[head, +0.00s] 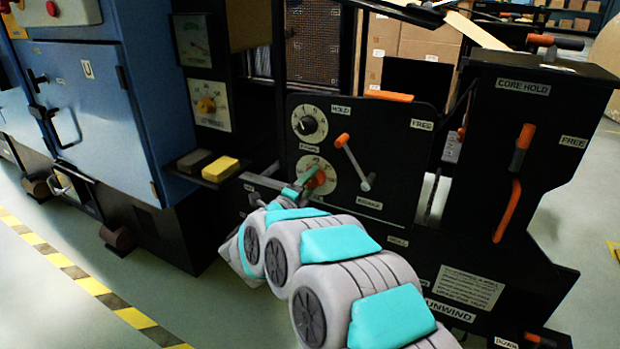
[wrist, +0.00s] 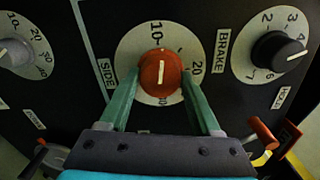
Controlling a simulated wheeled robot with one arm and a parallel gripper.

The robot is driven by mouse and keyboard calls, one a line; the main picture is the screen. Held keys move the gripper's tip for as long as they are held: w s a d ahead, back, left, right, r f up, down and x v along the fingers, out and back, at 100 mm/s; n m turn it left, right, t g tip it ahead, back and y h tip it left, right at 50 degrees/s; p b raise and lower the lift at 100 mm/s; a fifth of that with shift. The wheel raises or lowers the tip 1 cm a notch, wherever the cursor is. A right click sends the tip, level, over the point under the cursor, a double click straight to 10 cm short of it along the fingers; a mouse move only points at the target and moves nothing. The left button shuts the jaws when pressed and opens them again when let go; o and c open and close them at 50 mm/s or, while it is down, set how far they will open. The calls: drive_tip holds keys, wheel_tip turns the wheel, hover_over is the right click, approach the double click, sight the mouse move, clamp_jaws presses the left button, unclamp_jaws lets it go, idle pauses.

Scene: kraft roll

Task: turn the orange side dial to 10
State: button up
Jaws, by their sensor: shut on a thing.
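The orange side dial (wrist: 160,75) is a round red-orange knob on a pale numbered plate marked SIDE in the wrist view. Its white pointer line stands about upright, toward the 10 near the top of the plate; 20 is at the right. The fine alignment is hard to tell. My gripper (wrist: 160,80) has its two green fingers closed on the dial, one on each side. In the head view the dial (head: 318,178) shows partly behind my gripper (head: 308,180) on the black panel, and its scale is too small to read.
A black BRAKE dial (wrist: 280,53) is to the right in the wrist view and another dial (wrist: 14,53) to the left. In the head view, an orange-ended lever (head: 352,160) is close right of the side dial. A yellow block (head: 220,169) lies on a ledge left.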

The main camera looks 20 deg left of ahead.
drive_tip(key=shift+a+r+n+p, duration=0.15)
drive_tip(key=shift+n+p, duration=0.25)
drive_tip(key=shift+n, duration=0.5)
drive_tip(key=o, duration=1.4)
drive_tip(key=s, duration=0.7)
drive_tip(key=shift+s+a, duration=0.1)
drive_tip(key=shift+s, duration=0.3)
